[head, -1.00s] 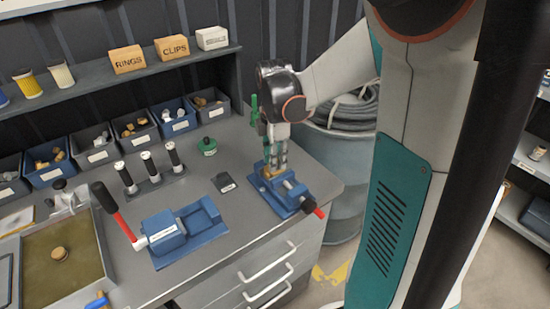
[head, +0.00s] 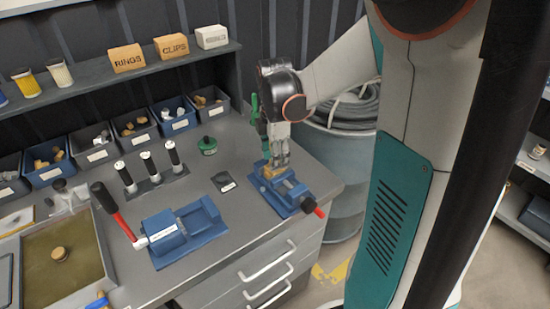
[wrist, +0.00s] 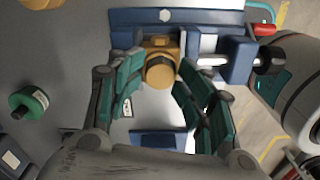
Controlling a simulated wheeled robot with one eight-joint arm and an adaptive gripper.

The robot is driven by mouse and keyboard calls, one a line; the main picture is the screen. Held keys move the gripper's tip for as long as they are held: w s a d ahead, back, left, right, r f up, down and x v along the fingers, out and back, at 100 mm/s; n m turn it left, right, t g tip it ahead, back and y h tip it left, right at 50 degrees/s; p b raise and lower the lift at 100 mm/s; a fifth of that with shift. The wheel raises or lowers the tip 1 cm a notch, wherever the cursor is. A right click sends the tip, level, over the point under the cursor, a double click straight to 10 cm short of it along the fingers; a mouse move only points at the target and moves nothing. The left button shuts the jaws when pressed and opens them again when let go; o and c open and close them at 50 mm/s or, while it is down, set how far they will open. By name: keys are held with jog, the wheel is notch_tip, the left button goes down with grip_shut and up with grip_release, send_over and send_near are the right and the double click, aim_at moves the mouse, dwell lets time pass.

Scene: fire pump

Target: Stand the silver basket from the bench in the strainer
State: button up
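A yellow brass body (wrist: 160,65) is clamped in the blue vise (head: 290,196) at the bench's right end; it also shows in the head view (head: 273,171). It may be the strainer, but I cannot be sure. My gripper (wrist: 160,75) is directly over the vise, its fingers apart on either side of the brass body with small gaps. It shows from the side in the head view (head: 279,160). A bright pale area lies between the fingers in the wrist view. I cannot tell whether it is a basket or the surface behind. I cannot make out the silver basket for sure.
Three dark cylinders with silver ends (head: 149,168) stand on a rack. A blue fixture with a red lever (head: 170,236), a small dark device (head: 224,182) and a green tin (head: 208,146) are nearby. Parts bins (head: 132,127) line the back; a tray (head: 99,255) is front left.

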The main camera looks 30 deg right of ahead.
notch_tip(320, 180, up, 12)
jog(key=p, duration=0.3)
jog(key=shift+p, duration=0.3)
